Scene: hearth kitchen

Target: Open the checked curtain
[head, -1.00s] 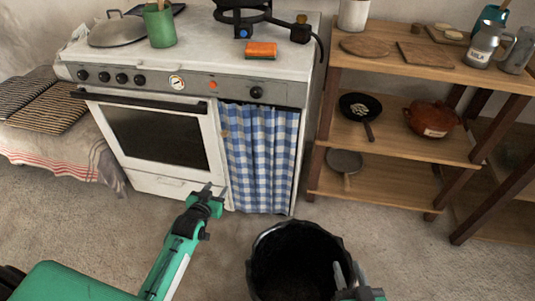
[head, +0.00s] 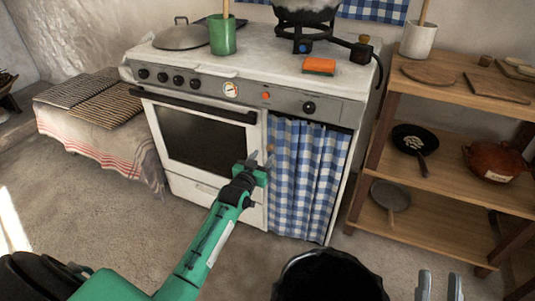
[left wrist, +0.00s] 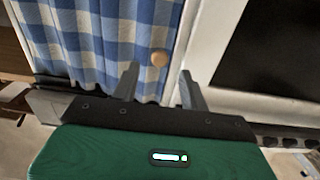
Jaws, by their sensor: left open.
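The blue-and-white checked curtain (head: 305,180) hangs across the front of the cooker's right-hand bay and covers the opening. A small round wooden knob (head: 270,149) sits near its left edge; it also shows in the left wrist view (left wrist: 159,58). My left gripper (head: 261,160) is open in front of the curtain's left edge, close to the knob. In the left wrist view the knob lies beyond and between the two spread fingertips (left wrist: 158,77), with nothing held. My right gripper (head: 440,285) is open and empty at the bottom right.
The white cooker (head: 195,188) has an oven door left of the curtain. A black bucket (head: 330,280) stands on the floor in front, at the bottom. A wooden shelf unit (head: 440,185) with pans stands at the right. A cloth-covered bench (head: 75,125) is at the left.

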